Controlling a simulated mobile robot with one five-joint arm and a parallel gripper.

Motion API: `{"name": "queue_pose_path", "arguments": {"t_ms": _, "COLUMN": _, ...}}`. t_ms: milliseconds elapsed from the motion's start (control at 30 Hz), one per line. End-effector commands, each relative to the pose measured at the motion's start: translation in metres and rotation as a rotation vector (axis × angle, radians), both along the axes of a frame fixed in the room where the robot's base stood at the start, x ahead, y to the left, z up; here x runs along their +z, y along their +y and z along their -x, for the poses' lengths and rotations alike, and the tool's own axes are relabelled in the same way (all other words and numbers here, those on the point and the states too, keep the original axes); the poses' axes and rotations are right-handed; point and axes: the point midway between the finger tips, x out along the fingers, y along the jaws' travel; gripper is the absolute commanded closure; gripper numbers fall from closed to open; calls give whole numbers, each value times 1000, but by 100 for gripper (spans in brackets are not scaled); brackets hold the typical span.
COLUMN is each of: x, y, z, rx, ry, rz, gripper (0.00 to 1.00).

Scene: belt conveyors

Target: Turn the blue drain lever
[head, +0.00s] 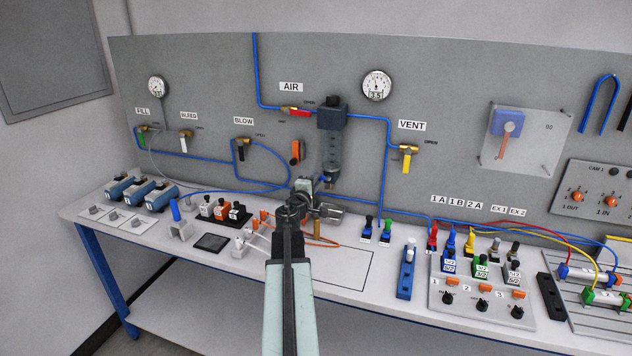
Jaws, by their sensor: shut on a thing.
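The air filter bowl (333,150) hangs below the dark regulator block (332,116) on the grey panel, in the head view. At its lower end a small blue piece, the blue drain lever (326,179), shows just beside the end of my arm. My gripper (318,187) is at the lever, below the bowl, and is shut on it. My arm reaches up from the bottom middle, and its wrist hides most of the jaws and part of the lever. The lever's exact angle is too small to tell.
Labelled valves FILL, BLEED, BLOW and VENT (405,158) sit on the panel. Blue air tubing (385,190) runs past the bowl on the right. The bench front middle is clear.

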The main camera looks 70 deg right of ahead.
Motion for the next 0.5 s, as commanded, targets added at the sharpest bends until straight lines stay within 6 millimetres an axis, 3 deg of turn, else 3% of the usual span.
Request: {"name": "queue_pose_path", "arguments": {"t_ms": 500, "x": 1, "y": 1, "z": 1, "rx": -2, "ry": -59, "rz": -4, "gripper": 100}}
